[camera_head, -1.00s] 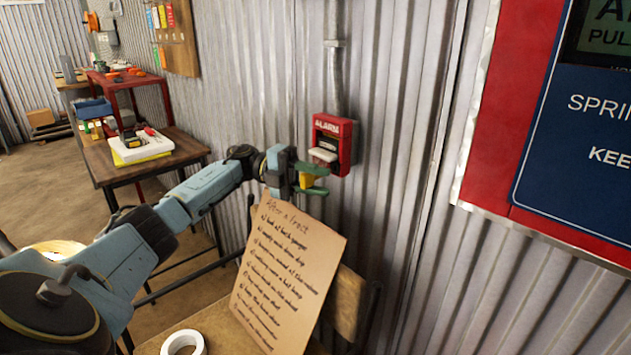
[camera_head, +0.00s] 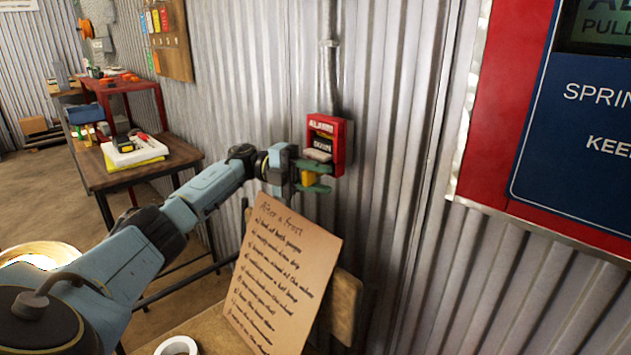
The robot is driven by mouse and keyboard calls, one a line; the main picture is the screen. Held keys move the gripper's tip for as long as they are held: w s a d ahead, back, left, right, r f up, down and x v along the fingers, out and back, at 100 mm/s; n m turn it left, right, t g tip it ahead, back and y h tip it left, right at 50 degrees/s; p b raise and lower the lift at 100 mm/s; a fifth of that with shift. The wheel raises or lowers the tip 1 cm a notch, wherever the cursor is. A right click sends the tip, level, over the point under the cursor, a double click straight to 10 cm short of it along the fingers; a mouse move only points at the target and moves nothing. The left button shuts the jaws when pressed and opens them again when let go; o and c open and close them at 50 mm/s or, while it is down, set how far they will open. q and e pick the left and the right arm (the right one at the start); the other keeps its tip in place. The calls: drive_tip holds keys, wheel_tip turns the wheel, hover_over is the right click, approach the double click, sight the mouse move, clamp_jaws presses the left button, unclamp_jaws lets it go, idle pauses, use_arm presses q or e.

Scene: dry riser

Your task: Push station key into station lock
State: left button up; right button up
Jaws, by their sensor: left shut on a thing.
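The red alarm box (camera_head: 340,141), the only lock-like station I see, is on the corrugated wall, with a pale bar (camera_head: 318,155) low on its front. My left gripper (camera_head: 314,177) is at the box's lower left front, its green fingers one above the other. It is shut on a small yellow piece (camera_head: 308,178), which seems to be the station key. The key's tip and any keyhole are hidden or too small to make out, so I cannot tell whether they touch. My right gripper is not in view.
A cardboard sheet with a handwritten list (camera_head: 282,270) leans on a chair (camera_head: 345,305) below the gripper. A white tape roll (camera_head: 178,347) lies at the bottom. A wooden table (camera_head: 180,158) stands left. A blue and red sign (camera_head: 575,140) is on the right.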

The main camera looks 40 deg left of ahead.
use_arm(q)
drive_tip(key=shift+w+b, duration=0.55)
drive_tip(key=shift+w, duration=0.05)
